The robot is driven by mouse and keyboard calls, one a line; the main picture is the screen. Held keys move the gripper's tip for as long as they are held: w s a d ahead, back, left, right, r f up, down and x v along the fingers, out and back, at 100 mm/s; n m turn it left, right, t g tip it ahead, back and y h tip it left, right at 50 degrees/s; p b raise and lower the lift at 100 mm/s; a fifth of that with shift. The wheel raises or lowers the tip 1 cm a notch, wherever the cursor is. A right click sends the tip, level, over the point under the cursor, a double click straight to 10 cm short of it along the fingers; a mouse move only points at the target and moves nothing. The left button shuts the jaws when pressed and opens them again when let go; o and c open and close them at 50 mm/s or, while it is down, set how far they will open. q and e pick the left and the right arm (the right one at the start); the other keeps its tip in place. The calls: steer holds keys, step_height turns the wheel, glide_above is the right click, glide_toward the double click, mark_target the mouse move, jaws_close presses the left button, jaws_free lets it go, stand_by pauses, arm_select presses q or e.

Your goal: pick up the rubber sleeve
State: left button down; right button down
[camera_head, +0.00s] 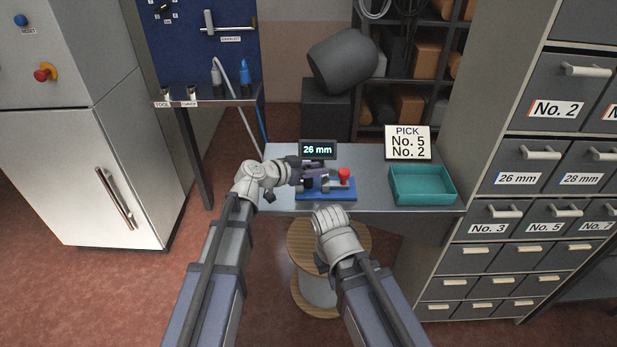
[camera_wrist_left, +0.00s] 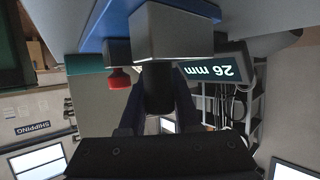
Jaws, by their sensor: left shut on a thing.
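The rubber sleeve (camera_wrist_left: 158,92) is a short black cylinder in the left wrist view, between the dark fingers of my left gripper (camera_wrist_left: 157,112). It is right at a grey block (camera_wrist_left: 172,32) of the blue-based gauge fixture (camera_head: 338,194); I cannot tell whether it is still seated there. In the head view my left gripper (camera_head: 311,172) reaches over the left part of the fixture, and the sleeve cannot be made out. My right gripper (camera_head: 322,262) hangs in front of the bench edge, its fingers mostly hidden by the wrist.
A red knob (camera_head: 344,174) stands on the fixture's right side. Behind is a display (camera_head: 318,149) reading 26 mm. A teal tray (camera_head: 424,200) and a sign (camera_head: 408,142) reading PICK No. 5 No. 2 are on the bench's right. Labelled drawers (camera_head: 514,178) stand further right.

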arm_select(q)
steer(key=shift+r, duration=0.1)
stand_by(0.3)
step_height(320, 180, up, 10)
steer(key=p, duration=1)
